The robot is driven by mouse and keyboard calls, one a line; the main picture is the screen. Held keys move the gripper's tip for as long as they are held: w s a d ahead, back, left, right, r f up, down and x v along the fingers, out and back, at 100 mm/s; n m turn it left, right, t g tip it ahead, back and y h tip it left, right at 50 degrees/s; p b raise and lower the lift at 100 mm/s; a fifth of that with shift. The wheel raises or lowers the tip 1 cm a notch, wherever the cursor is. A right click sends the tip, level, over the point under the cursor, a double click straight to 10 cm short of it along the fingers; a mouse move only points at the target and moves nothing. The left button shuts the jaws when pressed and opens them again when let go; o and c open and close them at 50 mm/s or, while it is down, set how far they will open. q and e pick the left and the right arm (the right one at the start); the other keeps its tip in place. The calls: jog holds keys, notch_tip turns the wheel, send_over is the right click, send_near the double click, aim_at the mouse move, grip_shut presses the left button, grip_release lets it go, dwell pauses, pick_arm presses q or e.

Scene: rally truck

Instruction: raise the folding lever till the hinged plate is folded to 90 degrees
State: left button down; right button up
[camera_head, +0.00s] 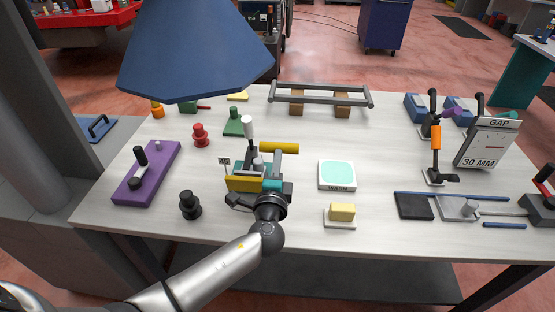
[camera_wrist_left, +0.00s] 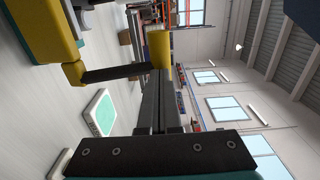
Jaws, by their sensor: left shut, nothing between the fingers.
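The small folding device (camera_head: 272,184) stands at the middle front of the bench, teal with a yellow front bar (camera_head: 244,184). A yellow handle (camera_head: 279,147), which looks like the folding lever's grip, lies crosswise behind it. In the left wrist view the yellow grip (camera_wrist_left: 159,48) sits on a dark arm (camera_wrist_left: 112,73). My left gripper (camera_head: 270,168) is over the device; its shut, empty fingers (camera_wrist_left: 156,85) point at the grip, touching or very close. I cannot tell the hinged plate's angle; my gripper and wrist partly hide the device.
A white-knobbed upright lever (camera_head: 248,128) stands just behind the device. A black knob (camera_head: 190,205) is at left, a teal-topped pad (camera_head: 337,174) and yellow block (camera_head: 341,213) at right. A blue lamp shade (camera_head: 195,50) hangs over the bench's back left.

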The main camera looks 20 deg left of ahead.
pick_arm(q)
jog(key=shift+w+a+r+g+p, duration=0.2)
jog(key=shift+w+p, duration=0.15)
jog(key=shift+w, duration=0.2)
jog(key=shift+w+a+r+g+p, duration=0.1)
jog(key=shift+w+r+g+p, duration=0.1)
jog(key=shift+w+p, duration=0.3)
jog(key=shift+w+a+r+g+p, duration=0.15)
jog(key=shift+w+g+p, duration=0.1)
jog(key=shift+w, duration=0.35)
